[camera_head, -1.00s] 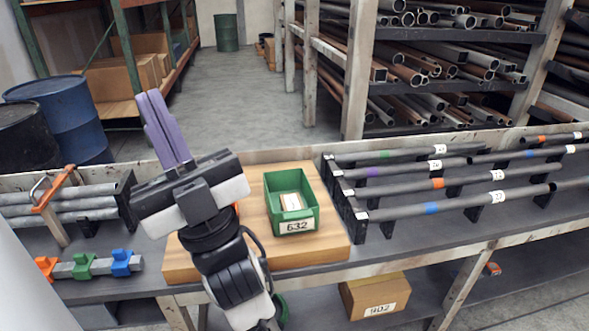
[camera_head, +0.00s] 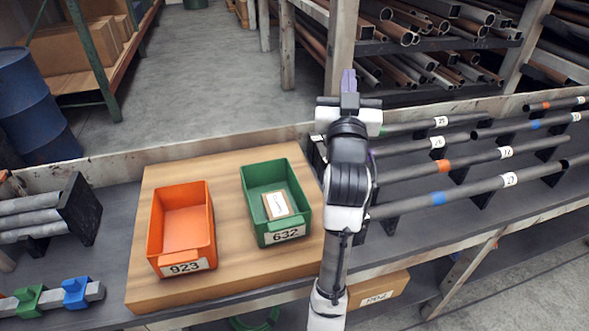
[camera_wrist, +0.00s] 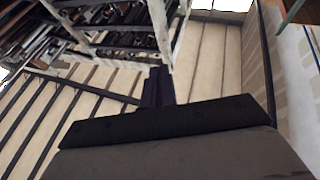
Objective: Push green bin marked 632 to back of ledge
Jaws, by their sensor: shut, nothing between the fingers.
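The green bin (camera_head: 277,203) marked 632 stands upright on a wooden board (camera_head: 228,262), with a small labelled box (camera_head: 278,206) inside it. Its label faces the front edge, and bare board shows behind it. My gripper (camera_head: 348,80) is raised to the right of the bin, over the left ends of the pipes. Its purple fingers are together and empty, clear of the bin. In the wrist view the dark fingers (camera_wrist: 158,88) show closed against shelving and ceiling; the bin is not in that view.
An orange bin (camera_head: 182,228) marked 923 stands left of the green bin on the same board. Dark pipes (camera_head: 450,170) with coloured bands lie on supports to the right. A raised back edge (camera_head: 130,163) runs behind the ledge. Grey pipes lie at the far left.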

